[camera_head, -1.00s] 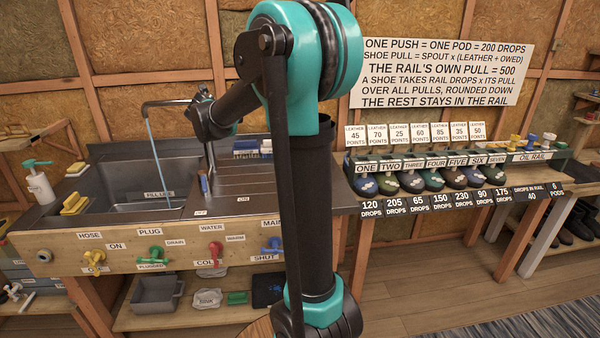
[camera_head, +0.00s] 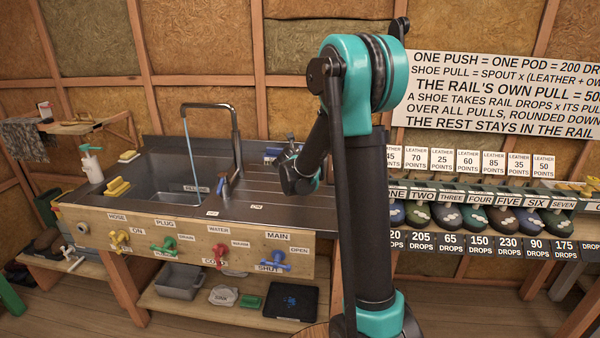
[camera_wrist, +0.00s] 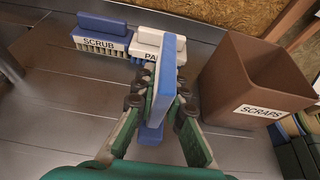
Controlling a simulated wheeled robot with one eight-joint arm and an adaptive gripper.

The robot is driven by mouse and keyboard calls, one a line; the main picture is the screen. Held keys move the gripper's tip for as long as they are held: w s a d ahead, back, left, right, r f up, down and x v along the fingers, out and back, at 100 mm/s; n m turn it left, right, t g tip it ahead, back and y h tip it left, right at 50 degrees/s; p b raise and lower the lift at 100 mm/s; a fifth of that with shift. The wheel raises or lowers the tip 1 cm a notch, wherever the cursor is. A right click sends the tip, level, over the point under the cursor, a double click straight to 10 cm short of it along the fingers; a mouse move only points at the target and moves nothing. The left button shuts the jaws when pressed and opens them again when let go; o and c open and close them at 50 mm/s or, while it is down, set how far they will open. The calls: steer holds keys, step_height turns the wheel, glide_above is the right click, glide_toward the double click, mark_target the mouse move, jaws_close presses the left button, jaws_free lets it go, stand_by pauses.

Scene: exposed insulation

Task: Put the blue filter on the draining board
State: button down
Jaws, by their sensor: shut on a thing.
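My gripper (camera_wrist: 162,95) is shut on a flat, upright blue filter (camera_wrist: 166,62) with a pale edge, held between the two fingers in the wrist view. The draining board (camera_wrist: 70,110) is the grey grooved steel surface beneath and around it. In the head view the draining board (camera_head: 262,200) lies right of the sink, partly behind my arm. A blue piece (camera_wrist: 150,134) shows low between the fingers; I cannot tell whether it is part of the filter or touches the board. My fingers are too small to make out in the head view.
A blue SCRUB brush (camera_wrist: 100,43) and a white labelled block (camera_wrist: 147,42) stand behind the filter. A brown SCRAPS bin (camera_wrist: 245,85) stands close on the right. The sink (camera_head: 180,185) has a tall tap (camera_head: 238,140) with water running. Shoes (camera_head: 448,216) line the rack at right.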

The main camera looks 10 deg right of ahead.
steer(key=shift+a+f, duration=0.1)
steer(key=shift+f, duration=2.65)
steer(key=shift+f, duration=0.1)
steer(key=c, duration=1.6)
jaws_free()
steer(key=shift+s+r, duration=0.15)
steer(key=shift+r, duration=0.05)
steer(key=v, duration=1.1)
steer(key=shift+s+a+r, duration=0.15)
steer(key=shift+s, duration=0.15)
